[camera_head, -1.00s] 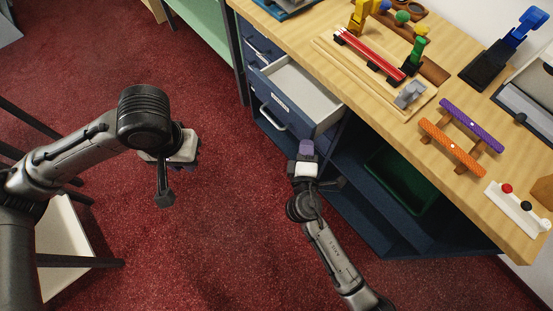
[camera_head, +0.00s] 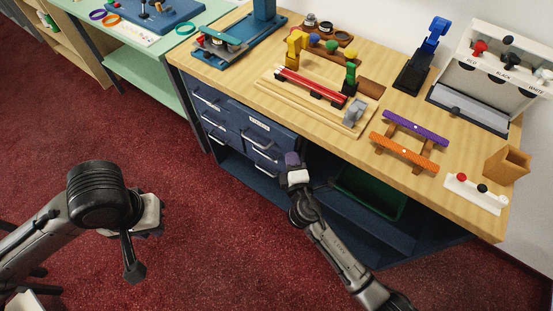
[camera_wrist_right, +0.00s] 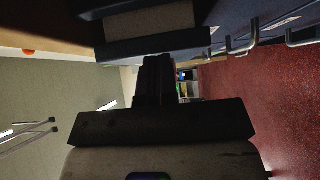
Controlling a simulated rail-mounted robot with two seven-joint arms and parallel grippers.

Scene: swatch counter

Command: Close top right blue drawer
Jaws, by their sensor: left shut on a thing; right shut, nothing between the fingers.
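The top right blue drawer (camera_head: 262,128) sits in the cabinet under the wooden counter. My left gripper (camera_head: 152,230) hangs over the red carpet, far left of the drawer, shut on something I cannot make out.
Other blue drawers (camera_head: 210,97) stand left of and below it. Right of my right gripper is an open shelf with a green bin (camera_head: 371,194). The counter (camera_head: 345,150) carries racks and tools. Carpet (camera_head: 215,225) is free between my arms.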

